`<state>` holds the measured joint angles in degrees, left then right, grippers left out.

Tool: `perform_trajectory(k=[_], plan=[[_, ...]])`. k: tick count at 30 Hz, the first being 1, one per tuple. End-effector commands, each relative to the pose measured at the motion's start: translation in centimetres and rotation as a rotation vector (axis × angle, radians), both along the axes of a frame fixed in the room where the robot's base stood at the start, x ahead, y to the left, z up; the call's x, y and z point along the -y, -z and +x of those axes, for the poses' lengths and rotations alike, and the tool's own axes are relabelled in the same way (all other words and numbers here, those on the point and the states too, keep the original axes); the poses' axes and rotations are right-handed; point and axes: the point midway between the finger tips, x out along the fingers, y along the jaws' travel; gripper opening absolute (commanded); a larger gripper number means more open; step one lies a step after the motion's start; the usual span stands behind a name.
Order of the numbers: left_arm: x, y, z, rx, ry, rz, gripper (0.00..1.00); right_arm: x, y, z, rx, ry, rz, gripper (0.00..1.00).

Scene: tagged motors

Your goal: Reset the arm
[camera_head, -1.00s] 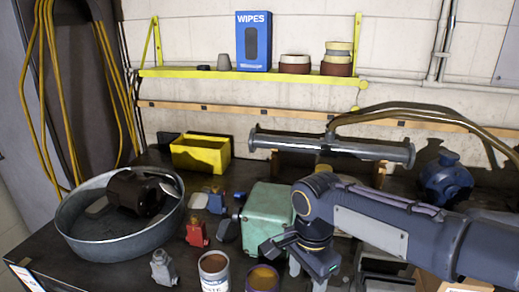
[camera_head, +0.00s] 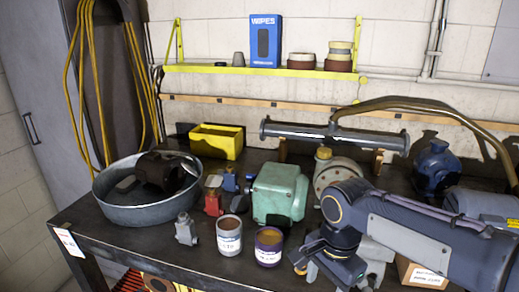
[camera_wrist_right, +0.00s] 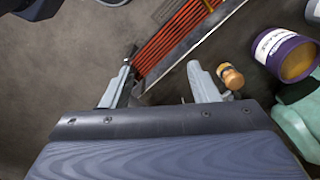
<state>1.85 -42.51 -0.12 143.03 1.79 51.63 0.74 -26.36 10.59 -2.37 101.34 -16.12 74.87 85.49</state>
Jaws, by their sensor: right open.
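My right arm enters the head view from the right, its wrist over the front of the dark workbench (camera_head: 130,232). In the right wrist view, my right gripper (camera_wrist_right: 161,78) has its two pale fingers spread apart with nothing between them, above the floor and an orange slatted rack. A teal motor (camera_head: 280,192) sits left of the wrist in the head view. A large dark motor (camera_head: 158,171) lies in the round metal tub (camera_head: 140,212). Small red (camera_head: 212,204), blue (camera_head: 229,180) and grey (camera_head: 185,229) motors stand near the tub. My left gripper is out of view.
Two open cans, white (camera_head: 229,240) and purple (camera_head: 269,250), stand at the bench front. A yellow bin (camera_head: 217,142), a grey pipe (camera_head: 335,135) and a blue motor (camera_head: 436,168) are at the back. A cardboard box (camera_head: 425,277) is under my arm.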

Motion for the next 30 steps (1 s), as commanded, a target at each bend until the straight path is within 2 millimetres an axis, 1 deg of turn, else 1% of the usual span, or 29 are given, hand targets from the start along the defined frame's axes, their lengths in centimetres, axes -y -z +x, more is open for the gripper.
perform_trajectory(k=[5,11,14,17,19,21,24,27,30], plan=[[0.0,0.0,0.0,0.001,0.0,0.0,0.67,1.6,-0.2,-1.4,0.031,-0.073,0.048,0.55],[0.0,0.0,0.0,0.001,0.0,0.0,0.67,3.9,-0.3,-4.0,0.102,-0.207,0.118,0.55],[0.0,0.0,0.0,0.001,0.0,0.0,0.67,5.2,-0.1,-5.8,0.164,-0.292,0.151,0.55],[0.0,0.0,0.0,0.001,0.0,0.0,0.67,6.4,0.3,-8.1,0.254,-0.399,0.175,0.55],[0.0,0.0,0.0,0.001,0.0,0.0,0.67,7.2,0.9,-10.0,0.335,-0.489,0.176,0.55],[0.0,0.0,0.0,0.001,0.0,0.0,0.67,7.6,1.6,-11.7,0.423,-0.577,0.16,0.55],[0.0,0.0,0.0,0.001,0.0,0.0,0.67,7.8,2.6,-13.5,0.521,-0.682,0.118,0.55],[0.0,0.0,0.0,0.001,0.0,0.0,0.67,7.8,3.3,-14.5,0.58,-0.749,0.079,0.55],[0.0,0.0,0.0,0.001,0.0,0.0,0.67,7.7,3.6,-14.9,0.608,-0.784,0.056,0.55]])
